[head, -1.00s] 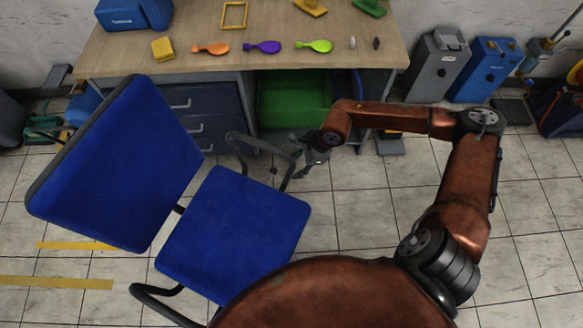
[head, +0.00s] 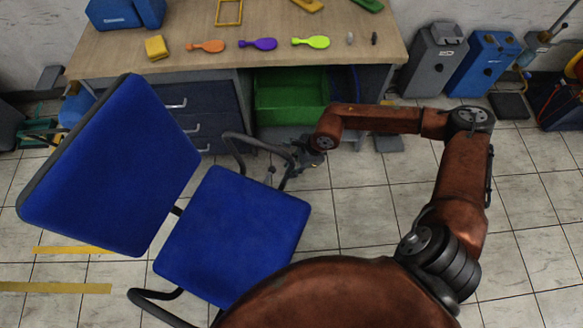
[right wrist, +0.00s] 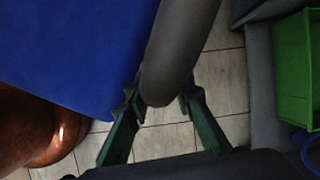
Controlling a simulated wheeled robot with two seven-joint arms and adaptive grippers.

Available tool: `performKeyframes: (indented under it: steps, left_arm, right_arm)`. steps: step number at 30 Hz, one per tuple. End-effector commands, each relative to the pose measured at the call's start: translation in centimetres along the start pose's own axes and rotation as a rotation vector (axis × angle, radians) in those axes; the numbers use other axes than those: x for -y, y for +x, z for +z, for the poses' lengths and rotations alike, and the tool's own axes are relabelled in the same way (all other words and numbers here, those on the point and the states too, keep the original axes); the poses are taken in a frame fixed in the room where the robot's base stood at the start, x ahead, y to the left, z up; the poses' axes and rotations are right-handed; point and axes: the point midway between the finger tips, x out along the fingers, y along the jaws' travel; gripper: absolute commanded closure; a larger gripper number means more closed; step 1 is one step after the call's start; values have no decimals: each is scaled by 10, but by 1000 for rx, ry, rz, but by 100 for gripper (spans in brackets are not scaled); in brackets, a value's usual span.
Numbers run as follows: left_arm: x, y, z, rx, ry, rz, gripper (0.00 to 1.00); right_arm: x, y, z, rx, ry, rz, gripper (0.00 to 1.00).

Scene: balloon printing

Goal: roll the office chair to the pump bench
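The office chair (head: 228,238) has a blue seat, a blue backrest (head: 115,165) and dark looped armrests. It stands upright at the left, close to the front of the pump bench (head: 200,62). My right gripper (head: 297,160) is at the armrest nearest the bench (head: 238,150). In the right wrist view, the fingers of the gripper (right wrist: 163,98) lie on either side of the grey armrest (right wrist: 178,50), with a narrow gap visible on the right side. They look open around it. The blue seat (right wrist: 65,45) fills the left there. My left gripper is not in view.
Drawers (head: 205,110) and a green bin (head: 290,95) are under the bench; coloured balloon shapes lie on top. Grey and blue cabinets (head: 482,65) stand at the right wall. Yellow tape (head: 60,288) marks the floor at left.

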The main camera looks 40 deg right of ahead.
Motion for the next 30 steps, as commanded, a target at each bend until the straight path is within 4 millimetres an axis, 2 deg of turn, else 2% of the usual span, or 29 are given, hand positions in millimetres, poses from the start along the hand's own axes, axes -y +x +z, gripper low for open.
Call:
performKeyframes:
  steps: [9, 30]
  left_arm:
    - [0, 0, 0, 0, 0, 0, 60]
    - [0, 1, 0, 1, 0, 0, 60]
  right_arm:
    - [0, 0, 0, 0, 0, 0, 100]
    - [1, 0, -1, -1, 0, -1, 100]
